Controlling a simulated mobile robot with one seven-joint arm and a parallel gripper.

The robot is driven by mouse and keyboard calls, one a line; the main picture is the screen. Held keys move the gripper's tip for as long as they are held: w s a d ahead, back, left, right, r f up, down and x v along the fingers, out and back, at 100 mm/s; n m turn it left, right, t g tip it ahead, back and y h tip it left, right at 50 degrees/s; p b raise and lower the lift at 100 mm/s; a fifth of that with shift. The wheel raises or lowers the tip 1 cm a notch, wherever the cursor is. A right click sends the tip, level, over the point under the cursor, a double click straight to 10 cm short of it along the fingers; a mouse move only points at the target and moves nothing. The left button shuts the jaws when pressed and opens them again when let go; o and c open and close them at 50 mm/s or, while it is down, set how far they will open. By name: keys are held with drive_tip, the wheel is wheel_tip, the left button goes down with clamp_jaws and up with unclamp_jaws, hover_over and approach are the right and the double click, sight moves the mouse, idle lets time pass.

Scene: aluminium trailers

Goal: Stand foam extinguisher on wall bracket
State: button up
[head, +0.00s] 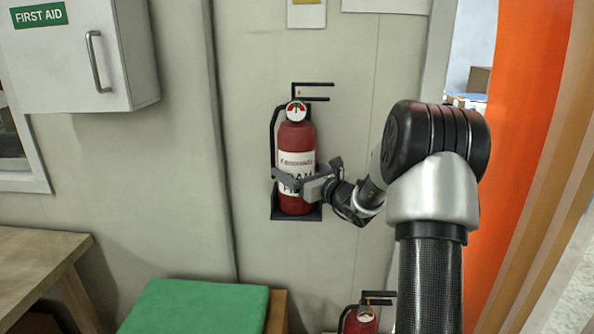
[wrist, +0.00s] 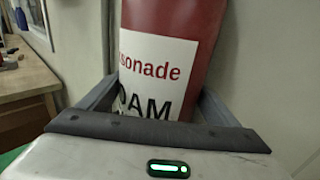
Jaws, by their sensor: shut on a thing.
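The foam extinguisher (head: 296,143) is a red cylinder with a white label, a gauge and a black handle on top. It stands upright at the wall bracket (head: 297,214), a dark holder whose base plate shows under it. Whether its bottom rests on the plate or hovers just above it, I cannot tell. My gripper (head: 306,180) comes from the right and is shut around the extinguisher's lower body, across the label. In the wrist view, the fingers (wrist: 156,105) flank the red body (wrist: 172,18) and its label. The bracket's back is mostly hidden behind the extinguisher.
A second red extinguisher (head: 360,320) shows at the bottom edge. A green-topped seat or box (head: 195,306) stands below left, a wooden table (head: 38,262) at far left. A white first aid cabinet (head: 75,55) hangs upper left. An orange panel (head: 520,130) is at right.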

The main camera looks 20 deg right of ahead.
drive_tip(key=o, duration=2)
drive_tip(key=shift+a+r, duration=0.1)
drive_tip(key=shift+r, duration=0.55)
drive_tip(key=shift+s+f, duration=0.1)
drive_tip(key=shift+f, duration=0.55)
drive_tip(key=shift+s+d, duration=0.3)
drive_tip(key=shift+d, duration=0.05)
drive_tip(key=v, duration=1.6)
drive_tip(key=shift+s+a+r, duration=0.25)
drive_tip(key=shift+s, duration=0.1)
